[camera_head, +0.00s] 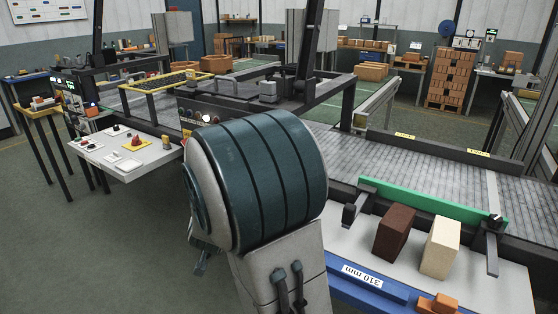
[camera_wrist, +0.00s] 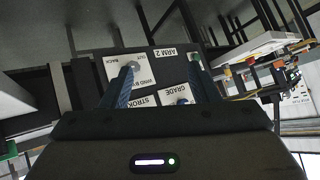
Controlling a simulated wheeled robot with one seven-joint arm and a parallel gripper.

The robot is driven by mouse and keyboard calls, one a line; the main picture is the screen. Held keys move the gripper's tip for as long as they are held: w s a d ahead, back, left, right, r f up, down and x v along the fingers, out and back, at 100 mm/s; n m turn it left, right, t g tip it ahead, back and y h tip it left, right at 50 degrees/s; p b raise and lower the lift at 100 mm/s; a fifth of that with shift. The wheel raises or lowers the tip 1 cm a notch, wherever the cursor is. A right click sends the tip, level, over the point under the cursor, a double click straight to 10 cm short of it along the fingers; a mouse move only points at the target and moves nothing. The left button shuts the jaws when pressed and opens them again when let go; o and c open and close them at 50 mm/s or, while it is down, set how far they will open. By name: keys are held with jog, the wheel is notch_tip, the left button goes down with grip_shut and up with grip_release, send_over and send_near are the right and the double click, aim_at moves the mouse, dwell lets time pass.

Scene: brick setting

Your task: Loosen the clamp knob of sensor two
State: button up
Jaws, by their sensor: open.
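My gripper (camera_wrist: 162,72) is open in the wrist view, its two dark blue fingers apart with nothing held. Beyond them is a dark panel (camera_wrist: 172,68) with white labels, one reading "ARM 2". A grey round knob (camera_wrist: 133,65) shows by the left fingertip; I cannot tell whether they touch. A blue knob (camera_wrist: 183,101) sits on a label between the fingers, and a small green one (camera_wrist: 194,57) is by the right fingertip. No label naming sensor two is readable, so I cannot tell which knob is its clamp knob.
In the head view a roller conveyor (camera_head: 430,165) with a green rail (camera_head: 430,203) runs to the right. A brown brick (camera_head: 394,232) and a cream brick (camera_head: 440,247) stand on the white table in front. A white control board (camera_head: 128,150) is at left. The floor at lower left is clear.

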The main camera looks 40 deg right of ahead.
jog(key=s+d+r+m+g+h+p, duration=0.2)
jog(key=d+r+m+h+p, duration=0.15)
jog(key=d+h, duration=0.35)
jog(key=s+d+r+m+g+h+p, duration=0.1)
jog(key=d+r+m+g+h+p, duration=0.2)
jog(key=d+h, duration=0.4)
jog(key=shift+t, duration=0.6)
jog(key=x, duration=1.3)
jog(key=shift+d+r+p, duration=0.25)
jog(key=shift+p, duration=0.15)
jog(key=shift+w, duration=0.1)
jog(key=c, duration=1)
